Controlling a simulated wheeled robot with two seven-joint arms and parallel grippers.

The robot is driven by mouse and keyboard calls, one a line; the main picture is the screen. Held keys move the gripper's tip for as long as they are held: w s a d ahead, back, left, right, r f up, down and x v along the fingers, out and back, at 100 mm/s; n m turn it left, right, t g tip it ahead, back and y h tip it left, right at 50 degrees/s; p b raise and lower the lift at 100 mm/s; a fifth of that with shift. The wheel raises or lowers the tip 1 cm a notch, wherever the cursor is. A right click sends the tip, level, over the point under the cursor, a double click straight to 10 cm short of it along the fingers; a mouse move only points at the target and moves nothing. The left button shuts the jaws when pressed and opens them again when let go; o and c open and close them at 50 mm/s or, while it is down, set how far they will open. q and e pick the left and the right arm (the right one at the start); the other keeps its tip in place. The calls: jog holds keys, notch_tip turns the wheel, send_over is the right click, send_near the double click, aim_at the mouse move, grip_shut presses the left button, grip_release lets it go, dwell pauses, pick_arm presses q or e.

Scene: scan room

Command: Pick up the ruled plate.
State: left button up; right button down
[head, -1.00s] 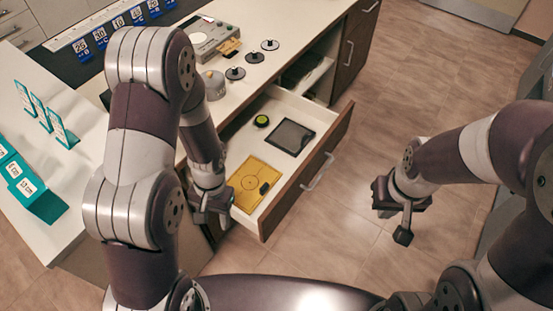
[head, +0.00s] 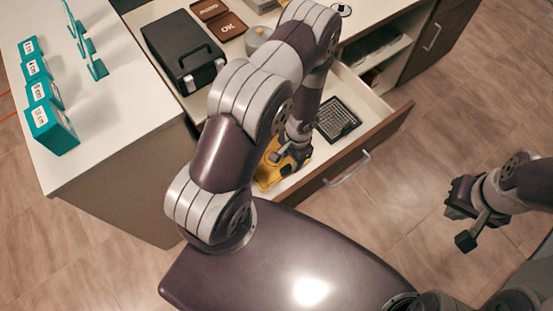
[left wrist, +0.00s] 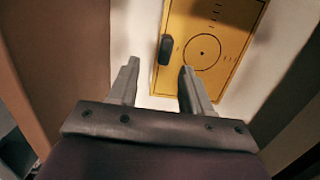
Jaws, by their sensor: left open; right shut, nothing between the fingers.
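The yellow plate (head: 268,176), with a ruled circle, small marks and a dark block-like grip, lies in the open drawer. In the left wrist view the yellow plate (left wrist: 222,38) fills the upper right, and its dark grip (left wrist: 166,49) shows just beyond the space between my fingertips. My left gripper (head: 288,160) is over the plate in the head view and hides part of it. In the left wrist view my left gripper (left wrist: 158,70) is open with nothing between its fingers. My right gripper (head: 466,218) is shut and empty, above the floor at the right.
A dark gridded plate (head: 338,119) lies farther back in the drawer (head: 345,165). The drawer's front and side walls stand close around my left gripper. A black case (head: 183,50) stands on the counter, and teal labelled blocks (head: 50,125) stand at the left. Open floor lies to the right.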

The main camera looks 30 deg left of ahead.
aim_at(286, 168)
pick_arm(q)
jog(key=f, duration=0.3)
jog(key=s+a+f, duration=0.1)
jog(key=shift+f+b, duration=0.2)
jog(key=shift+b, duration=0.2)
jog(key=shift+w+f, duration=0.1)
jog(key=shift+f, duration=0.1)
grip_shut()
dwell(0.8)
